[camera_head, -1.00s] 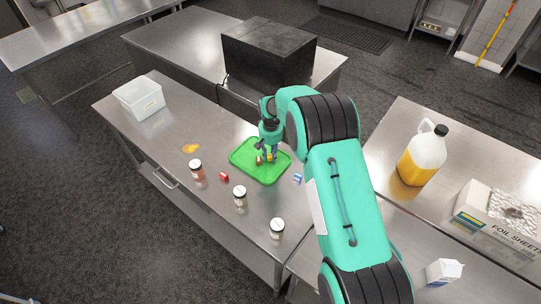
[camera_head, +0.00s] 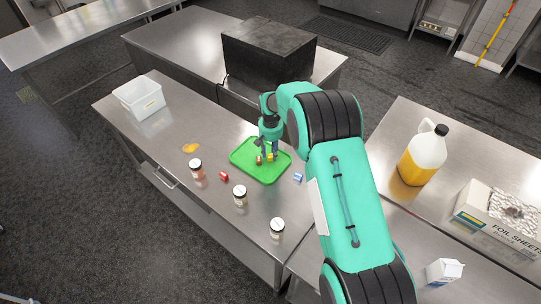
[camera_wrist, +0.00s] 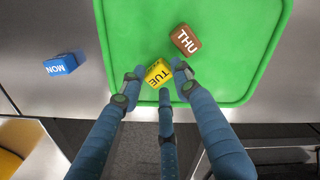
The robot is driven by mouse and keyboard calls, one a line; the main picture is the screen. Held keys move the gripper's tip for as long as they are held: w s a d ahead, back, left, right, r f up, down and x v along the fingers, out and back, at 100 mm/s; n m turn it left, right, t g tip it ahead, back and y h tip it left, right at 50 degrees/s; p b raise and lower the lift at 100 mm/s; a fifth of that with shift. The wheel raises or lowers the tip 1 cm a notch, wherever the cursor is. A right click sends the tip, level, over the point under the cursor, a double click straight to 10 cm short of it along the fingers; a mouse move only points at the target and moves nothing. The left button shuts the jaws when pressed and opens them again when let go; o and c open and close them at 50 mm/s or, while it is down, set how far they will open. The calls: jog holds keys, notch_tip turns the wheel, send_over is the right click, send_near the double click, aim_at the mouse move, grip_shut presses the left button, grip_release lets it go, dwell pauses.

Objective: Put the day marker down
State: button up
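A yellow TUE marker (camera_wrist: 158,73) sits between the fingertips of my gripper (camera_wrist: 157,78), over the near edge of the green tray (camera_wrist: 235,50). Narrow gaps show between the marker and the fingers, so my gripper looks open around it. The marker looks to rest on the tray, though contact underneath is hidden. A brown THU marker (camera_wrist: 186,40) lies on the tray, just past the right fingertip. A blue MON marker (camera_wrist: 61,65) is on the metal table off the tray. In the head view my gripper (camera_head: 268,151) is low over the tray (camera_head: 262,176).
A red marker (camera_head: 224,176) lies on the table left of the tray. Jars stand nearby, including a pinkish one (camera_head: 196,169) and two others (camera_head: 240,195) (camera_head: 277,228). A white bin (camera_head: 139,98) stands at the far left; a black box (camera_head: 268,52) is behind.

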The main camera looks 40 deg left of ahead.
aim_at(271, 155)
notch_tip(271, 155, up, 10)
jog(key=b, duration=0.1)
jog(key=shift+r, duration=0.2)
dwell(0.8)
jog(key=shift+w+d+r, duration=0.1)
